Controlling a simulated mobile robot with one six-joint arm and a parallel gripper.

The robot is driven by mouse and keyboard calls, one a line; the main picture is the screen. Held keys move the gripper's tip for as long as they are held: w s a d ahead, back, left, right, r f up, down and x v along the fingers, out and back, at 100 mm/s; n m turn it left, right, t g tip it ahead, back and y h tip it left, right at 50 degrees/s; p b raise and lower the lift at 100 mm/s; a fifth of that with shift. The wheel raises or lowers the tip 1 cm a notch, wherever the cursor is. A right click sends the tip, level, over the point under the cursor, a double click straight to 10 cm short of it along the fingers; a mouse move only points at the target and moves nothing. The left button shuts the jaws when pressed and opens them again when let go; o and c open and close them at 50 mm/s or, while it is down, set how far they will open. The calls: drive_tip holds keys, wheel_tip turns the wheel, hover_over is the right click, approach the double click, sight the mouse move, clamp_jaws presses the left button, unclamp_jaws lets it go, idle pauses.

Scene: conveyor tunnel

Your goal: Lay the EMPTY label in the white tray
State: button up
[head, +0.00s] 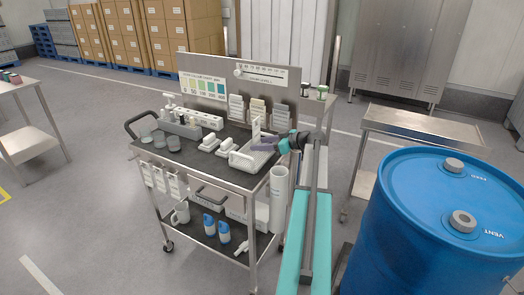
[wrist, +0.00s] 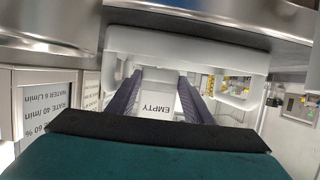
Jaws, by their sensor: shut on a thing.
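The white EMPTY label (wrist: 157,104) is between the two dark fingers of my gripper (wrist: 158,95) in the wrist view, its lettering upside down. My gripper is shut on it. In the head view my gripper (head: 262,145) is over the right part of the cart top, and a pale upright piece (head: 256,127) by the fingers appears to be the label. A white tray (head: 240,160) with slotted walls sits on the cart top just below and left of the gripper. The arm hides part of its right side; I cannot tell whether label and tray touch.
The cart's dark top (head: 190,157) also holds small white blocks, bottles and clear cups at left. A panel (head: 245,93) with a colour chart and card pockets rises behind. A blue drum (head: 430,220) stands at right. Printed cards (wrist: 45,100) stand left in the wrist view.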

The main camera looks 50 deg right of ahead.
sight(262, 155)
drive_tip(key=shift+f, duration=1.5)
drive_tip(key=shift+f, duration=0.1)
drive_tip(key=o, duration=1.2)
drive_tip(key=shift+b+v, duration=1)
drive_tip(key=shift+v, duration=5.05)
